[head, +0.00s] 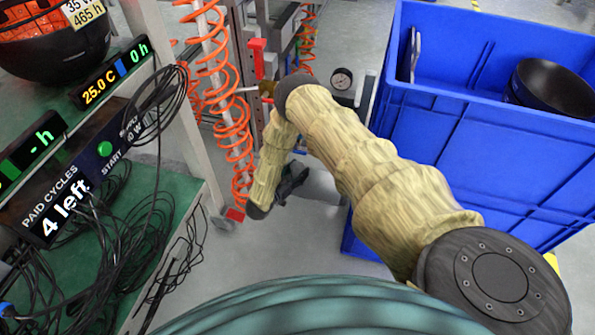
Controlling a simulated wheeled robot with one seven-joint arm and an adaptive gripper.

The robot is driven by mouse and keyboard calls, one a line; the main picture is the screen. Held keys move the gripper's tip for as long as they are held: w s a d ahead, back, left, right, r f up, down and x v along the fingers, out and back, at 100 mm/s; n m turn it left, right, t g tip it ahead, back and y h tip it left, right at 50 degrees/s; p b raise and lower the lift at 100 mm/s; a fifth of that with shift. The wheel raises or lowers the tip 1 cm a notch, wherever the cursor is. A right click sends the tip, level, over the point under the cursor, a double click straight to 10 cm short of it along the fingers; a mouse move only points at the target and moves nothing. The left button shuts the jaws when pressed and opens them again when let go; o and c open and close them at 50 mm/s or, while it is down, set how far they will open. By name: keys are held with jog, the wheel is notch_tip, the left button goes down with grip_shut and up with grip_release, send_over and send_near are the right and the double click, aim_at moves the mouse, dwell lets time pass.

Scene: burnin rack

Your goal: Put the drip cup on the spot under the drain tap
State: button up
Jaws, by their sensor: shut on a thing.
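My arm reaches from the lower right up to a bend near the middle, then down to a dark wrist joint. My gripper (291,184) seems to be the small dark shape to the right of that joint, low above the grey floor and partly hidden by the arm. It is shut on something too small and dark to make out. I cannot pick out the drip cup with certainty. A brass-coloured fitting (267,90), possibly the drain tap, shows just left of my arm's bend. The spot under it cannot be made out.
A blue crate (455,125) holding a black bowl (553,88) stands close to my arm on the right. Orange coiled hoses (237,140) hang left of the arm. A green bench (150,215) with loose black cables fills the left. A round gauge (342,78) sits behind the arm.

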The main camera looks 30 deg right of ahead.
jog(key=shift+f, duration=0.3)
jog(key=o, duration=1.2)
jog(key=v, duration=1.2)
